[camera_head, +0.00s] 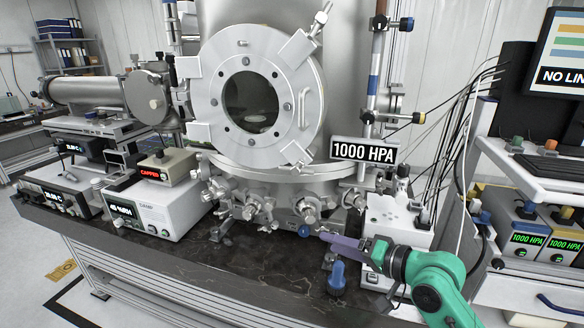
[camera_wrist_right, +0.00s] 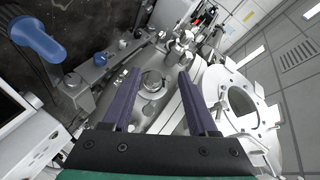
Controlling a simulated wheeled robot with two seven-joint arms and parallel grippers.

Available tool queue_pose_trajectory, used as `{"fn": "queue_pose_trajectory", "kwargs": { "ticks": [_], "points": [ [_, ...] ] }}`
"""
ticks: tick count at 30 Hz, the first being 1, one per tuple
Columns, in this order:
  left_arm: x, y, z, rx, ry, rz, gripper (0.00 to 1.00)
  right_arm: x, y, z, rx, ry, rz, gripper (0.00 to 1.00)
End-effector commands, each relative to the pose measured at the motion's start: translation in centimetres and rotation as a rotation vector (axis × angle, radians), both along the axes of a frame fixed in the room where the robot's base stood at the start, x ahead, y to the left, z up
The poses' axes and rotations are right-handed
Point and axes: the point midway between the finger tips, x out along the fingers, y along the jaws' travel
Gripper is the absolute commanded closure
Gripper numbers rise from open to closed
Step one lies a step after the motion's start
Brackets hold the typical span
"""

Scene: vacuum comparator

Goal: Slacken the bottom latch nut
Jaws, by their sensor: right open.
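The round metal chamber door (camera_head: 252,88) is closed on the large steel chamber, with latches around its rim. The bottom latch (camera_head: 296,154) sits at the door's lower right edge; its nut is too small to make out clearly. My right gripper (camera_head: 328,239) has purple fingers and is below and to the right of this latch, in front of the chamber base, apart from the door. In the wrist view, the right gripper (camera_wrist_right: 158,78) is open and empty, with metal fittings beyond its fingers. The door (camera_wrist_right: 242,104) shows to the right there. My left gripper is out of view.
A blue-handled knob (camera_head: 337,277) stands on the dark bench (camera_head: 215,268) close below my right gripper. Valves and fittings (camera_head: 250,200) crowd the chamber's underside. A 1000 HPA display (camera_head: 363,151) is right of the latch. The bench's front left is bare.

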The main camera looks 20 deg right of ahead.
Motion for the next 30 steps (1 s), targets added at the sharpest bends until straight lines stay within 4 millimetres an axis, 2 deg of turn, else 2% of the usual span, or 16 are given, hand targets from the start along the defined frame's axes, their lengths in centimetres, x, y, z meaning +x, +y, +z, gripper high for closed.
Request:
{"fn": "queue_pose_trajectory", "kwargs": {
  "ticks": [1, 3, 6, 10, 13, 21, 25, 30],
  "points": [
    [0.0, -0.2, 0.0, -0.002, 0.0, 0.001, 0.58, 1.0, -0.6, 3.9, 0.121, -0.044, -0.01, 0.41],
    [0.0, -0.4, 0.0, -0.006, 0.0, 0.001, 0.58, 1.6, -1.1, 8.6, 0.297, -0.082, -0.008, 0.41],
    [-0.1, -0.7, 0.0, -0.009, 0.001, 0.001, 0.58, 1.9, -1.6, 12.5, 0.446, -0.106, 0.0, 0.41],
    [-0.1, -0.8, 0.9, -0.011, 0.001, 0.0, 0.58, 2.7, -1.1, 13.5, 0.48, -0.107, 0.003, 0.41],
    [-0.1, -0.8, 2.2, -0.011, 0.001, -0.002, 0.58, 4.2, 0.1, 13.9, 0.478, -0.106, 0.004, 0.41],
    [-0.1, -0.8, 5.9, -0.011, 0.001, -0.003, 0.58, 10.2, 4.3, 14.4, 0.479, -0.105, 0.002, 0.41],
    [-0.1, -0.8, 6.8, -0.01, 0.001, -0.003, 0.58, 12.4, 5.9, 14.3, 0.475, -0.105, 0.003, 0.41],
    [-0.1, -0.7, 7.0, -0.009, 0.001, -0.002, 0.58, 13.6, 6.8, 14.0, 0.472, -0.104, 0.003, 0.41]
  ]
}}
